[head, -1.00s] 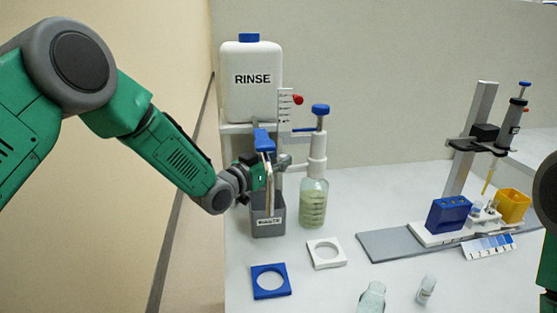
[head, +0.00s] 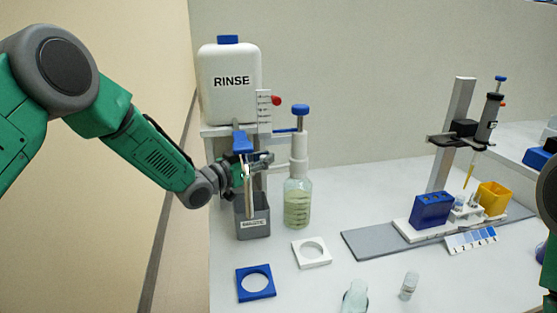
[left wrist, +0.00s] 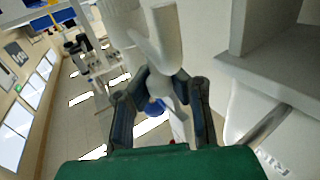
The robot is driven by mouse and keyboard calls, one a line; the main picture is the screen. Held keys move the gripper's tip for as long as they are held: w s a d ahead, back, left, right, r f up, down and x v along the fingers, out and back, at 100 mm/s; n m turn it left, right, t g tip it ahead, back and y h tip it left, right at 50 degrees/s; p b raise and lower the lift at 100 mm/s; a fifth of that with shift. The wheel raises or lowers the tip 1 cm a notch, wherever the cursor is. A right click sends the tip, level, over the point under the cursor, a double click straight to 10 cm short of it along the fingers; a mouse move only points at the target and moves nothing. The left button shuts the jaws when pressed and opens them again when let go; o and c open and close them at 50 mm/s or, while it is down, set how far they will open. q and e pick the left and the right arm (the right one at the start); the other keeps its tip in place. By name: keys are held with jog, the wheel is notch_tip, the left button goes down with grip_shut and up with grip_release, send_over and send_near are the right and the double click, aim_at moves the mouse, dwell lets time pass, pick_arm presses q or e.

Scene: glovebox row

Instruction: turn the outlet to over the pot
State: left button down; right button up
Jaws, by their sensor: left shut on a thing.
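The blue-topped outlet (head: 243,142) has a thin pale tube hanging down in front of the rinse tank's stand. Below it stands the grey pot (head: 253,228) labelled WASTE, and the tube's lower end shows at its mouth. My left gripper (head: 262,160) is at the outlet, just under the blue top. In the left wrist view my left gripper (left wrist: 165,82) is shut on a pale curved piece (left wrist: 158,40), with a blue part below it. The exact contact is partly hidden in the head view. My right gripper does not show.
The white RINSE tank (head: 231,85) stands on a shelf behind. A glass bottle (head: 298,205) with a blue-knobbed pump is close right of the pot. White (head: 312,262) and blue (head: 256,294) ring holders lie in front. A pipette stand (head: 455,140) is at right.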

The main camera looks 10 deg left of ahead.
pick_arm(q)
jog(key=shift+w+a+m+g+h, duration=0.5)
jog(key=shift+w+m+g+h, duration=0.15)
jog(key=shift+m+g+h, duration=0.35)
jog(key=c, duration=1.4)
grip_release()
jog(key=shift+a, duration=0.1)
jog(key=shift+s+a, duration=0.1)
jog(key=shift+a, duration=0.05)
jog(key=shift+a, duration=0.1)
jog(key=v, duration=1.2)
jog(key=shift+f, duration=0.25)
